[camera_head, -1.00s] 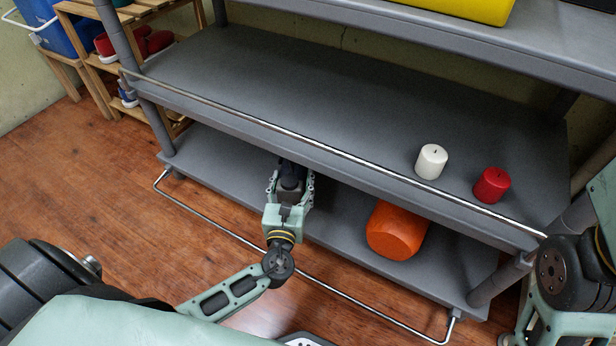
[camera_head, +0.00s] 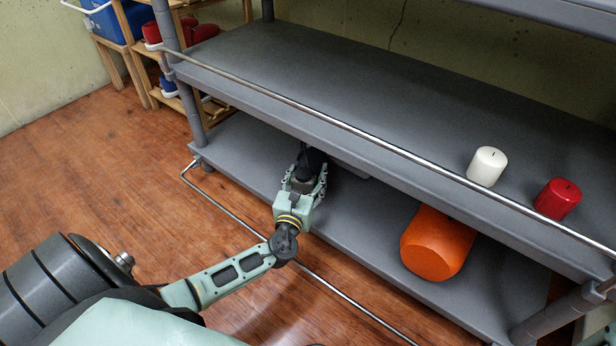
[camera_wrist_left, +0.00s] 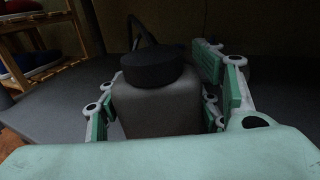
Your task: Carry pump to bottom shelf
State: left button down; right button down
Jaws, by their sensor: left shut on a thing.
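The pump (camera_wrist_left: 160,108) is a dark grey body with a black cap and a thin black hose at its top in the left wrist view. My left gripper (camera_head: 305,178) is shut on it, one finger at each side. In the head view the pump (camera_head: 311,160) is a small dark shape between the fingers, partly hidden by them and the middle shelf's edge. It is over the bottom shelf (camera_head: 243,160), under the middle shelf. I cannot tell whether its base touches the shelf.
An orange container (camera_head: 437,244) lies on the bottom shelf to the right. White (camera_head: 486,167) and red (camera_head: 558,199) candles stand on the middle shelf (camera_head: 330,85). A metal rail (camera_head: 350,128) runs along its front. The bottom shelf is clear left of the gripper.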

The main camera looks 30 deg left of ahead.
pick_arm(q)
jog(key=shift+w+f+b, duration=0.1)
jog(key=shift+f+b, duration=0.55)
jog(key=shift+f, duration=0.25)
jog(key=shift+r, duration=0.1)
jog(key=c, duration=0.9)
grip_release()
jog(key=shift+f, duration=0.4)
jog(key=shift+c, duration=0.2)
jog(key=o, duration=0.4)
jog(key=shift+r, duration=0.1)
